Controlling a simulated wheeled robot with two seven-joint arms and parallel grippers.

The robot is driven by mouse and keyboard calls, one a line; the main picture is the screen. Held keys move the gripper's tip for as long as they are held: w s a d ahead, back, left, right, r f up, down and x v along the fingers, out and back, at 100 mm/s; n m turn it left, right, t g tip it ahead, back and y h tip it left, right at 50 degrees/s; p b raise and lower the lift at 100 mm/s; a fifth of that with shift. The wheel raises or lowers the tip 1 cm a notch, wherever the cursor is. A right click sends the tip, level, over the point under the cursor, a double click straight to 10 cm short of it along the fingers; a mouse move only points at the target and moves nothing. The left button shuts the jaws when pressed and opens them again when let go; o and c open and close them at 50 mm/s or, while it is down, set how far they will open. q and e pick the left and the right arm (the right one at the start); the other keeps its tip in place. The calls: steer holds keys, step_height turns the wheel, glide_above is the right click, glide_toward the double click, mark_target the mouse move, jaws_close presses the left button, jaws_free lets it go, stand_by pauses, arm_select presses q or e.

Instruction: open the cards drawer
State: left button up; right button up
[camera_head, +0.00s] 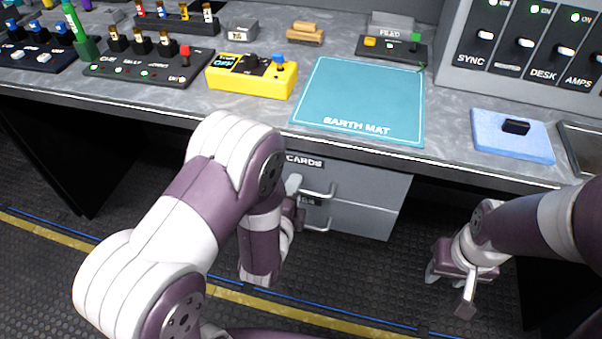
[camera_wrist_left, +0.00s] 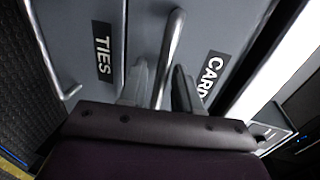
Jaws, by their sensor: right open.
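The cards drawer (camera_head: 362,184) is the upper grey drawer under the desk, with a black CARDS label. Its front looks flush with the drawer below. Its metal bar handle (camera_wrist_left: 172,50) runs between the fingers of my left gripper (camera_wrist_left: 160,90) in the left wrist view. The fingers stand on either side of the bar with a slim gap visible. In the head view my left gripper (camera_head: 295,195) is at the handle's left end, partly hidden by my arm. My right gripper (camera_head: 450,285) is open and empty, low to the right of the drawers.
The ties drawer (camera_head: 350,218) with its own handle (camera_head: 318,227) is directly below. The desk edge overhangs above, with an earth mat (camera_head: 365,95), a yellow box (camera_head: 250,82) and a blue pad (camera_head: 512,140) on top. Open floor lies in front.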

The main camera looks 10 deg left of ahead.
arm_select(q)
steer(key=shift+w, duration=0.25)
arm_select(e)
steer(key=shift+w, duration=0.35)
arm_select(q)
jaws_close()
steer(key=shift+s, duration=0.15)
arm_select(e)
steer(key=shift+s, duration=0.1)
